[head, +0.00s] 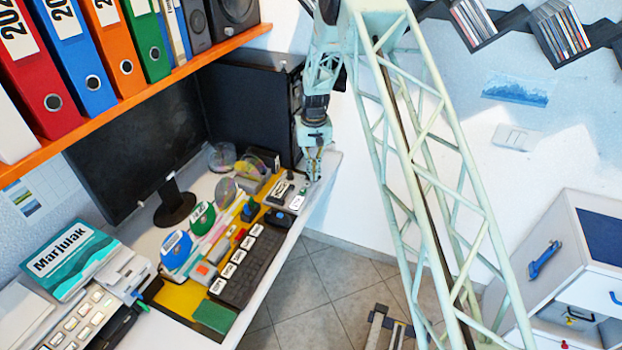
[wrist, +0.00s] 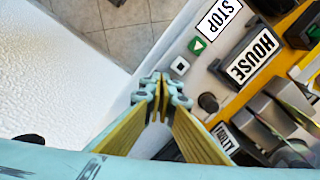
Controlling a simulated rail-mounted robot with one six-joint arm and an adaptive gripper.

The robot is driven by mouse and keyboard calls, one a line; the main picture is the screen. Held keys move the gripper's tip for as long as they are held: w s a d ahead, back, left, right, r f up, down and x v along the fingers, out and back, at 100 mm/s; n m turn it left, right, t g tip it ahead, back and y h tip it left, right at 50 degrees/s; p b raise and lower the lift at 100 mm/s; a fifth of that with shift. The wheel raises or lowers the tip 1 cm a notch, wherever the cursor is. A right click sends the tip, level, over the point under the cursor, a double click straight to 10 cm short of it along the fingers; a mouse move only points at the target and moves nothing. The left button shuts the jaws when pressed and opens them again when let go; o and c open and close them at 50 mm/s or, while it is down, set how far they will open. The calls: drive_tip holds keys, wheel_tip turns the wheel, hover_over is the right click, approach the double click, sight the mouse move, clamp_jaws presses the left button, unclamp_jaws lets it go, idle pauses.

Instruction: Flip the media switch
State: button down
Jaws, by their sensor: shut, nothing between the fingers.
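My gripper (head: 314,177) is at the far right end of the desk, pointing down over a small grey control panel (head: 290,190). In the wrist view my gripper (wrist: 158,88) has its fingertips together with nothing between them. The panel (wrist: 215,82) there carries a green play button (wrist: 197,45), a white button with a black square (wrist: 180,66), a STOP label (wrist: 219,17) and a black knob (wrist: 208,102). The fingertips appear just left of these, near the panel's edge; contact cannot be told. No part is legibly marked as the media switch.
A black keyboard-like unit (head: 247,268) with white labels lies on the yellow mat (head: 180,298). A monitor (head: 140,135) and a dark case (head: 248,103) stand behind. An orange shelf (head: 140,97) with binders hangs above. Tiled floor (head: 300,290) lies open beyond the desk's edge.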

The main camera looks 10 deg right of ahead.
drive_tip(key=shift+f, duration=0.25)
drive_tip(key=shift+r, duration=0.15)
idle(0.3)
drive_tip(key=shift+r+p, duration=1.15)
drive_tip(key=shift+r, duration=2.2)
drive_tip(key=shift+r, duration=0.1)
